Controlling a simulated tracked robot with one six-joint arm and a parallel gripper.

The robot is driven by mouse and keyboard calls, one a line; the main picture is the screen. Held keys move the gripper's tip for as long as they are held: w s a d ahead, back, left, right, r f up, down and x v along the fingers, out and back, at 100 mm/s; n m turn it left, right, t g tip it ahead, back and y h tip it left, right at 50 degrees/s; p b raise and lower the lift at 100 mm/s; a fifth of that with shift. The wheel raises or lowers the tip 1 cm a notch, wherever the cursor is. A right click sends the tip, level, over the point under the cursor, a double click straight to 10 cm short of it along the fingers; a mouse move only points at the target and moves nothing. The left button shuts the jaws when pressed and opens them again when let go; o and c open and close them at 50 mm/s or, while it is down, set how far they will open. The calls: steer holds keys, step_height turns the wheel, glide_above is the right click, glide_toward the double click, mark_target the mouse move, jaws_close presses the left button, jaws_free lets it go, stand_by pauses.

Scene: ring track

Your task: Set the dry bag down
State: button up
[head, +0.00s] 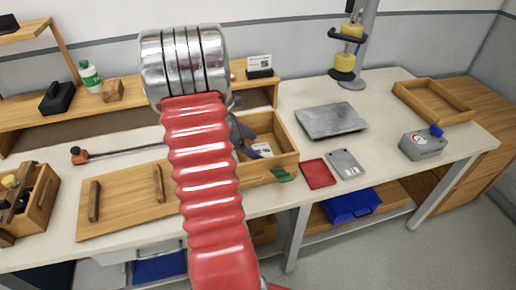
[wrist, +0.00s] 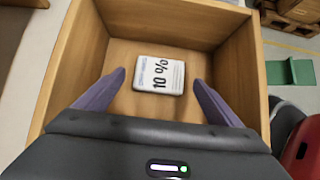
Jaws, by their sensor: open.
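The dry bag (wrist: 160,75), a small white packet marked "10 %", lies flat on the floor of an open wooden box (wrist: 232,65). In the head view the dry bag (head: 262,150) shows partly inside the box (head: 284,163), beside my arm. My gripper (wrist: 158,82) is open, with one purple finger on each side of the bag. Gaps show between both fingertips and the bag. In the head view my red arm hides part of the box and most of my gripper (head: 248,138).
A wooden board with two handles (head: 125,205) lies left of the box. A red tray (head: 318,173), a grey plate (head: 347,165) and a metal slab (head: 331,121) lie to the right. A green piece (head: 283,175) is at the box's front.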

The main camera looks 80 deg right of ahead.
steer(key=v, duration=0.9)
steer(key=shift+w+a+r, duration=0.1)
steer(key=shift+w+r, duration=0.05)
stand_by(0.4)
steer(key=w+a+r+m+t, duration=0.1)
steer(key=w+a+r+t, duration=0.15)
steer(key=w+a, duration=0.4)
steer(key=w+a+r+m+t, duration=0.1)
steer(key=w+a+r+t, duration=0.15)
steer(key=a, duration=0.65)
steer(key=w+a+r+m+t, duration=0.1)
steer(key=w+a+r, duration=0.35)
steer(key=a, duration=0.35)
steer(key=s+a+r+m+t+y, duration=0.2)
steer(key=a+t, duration=0.4)
steer(key=a, duration=2.1)
steer(key=shift+s+r+m+y, duration=0.2)
steer(key=shift+m+y, duration=0.4)
steer(key=shift+y, duration=0.4)
steer(key=shift+d, duration=0.1)
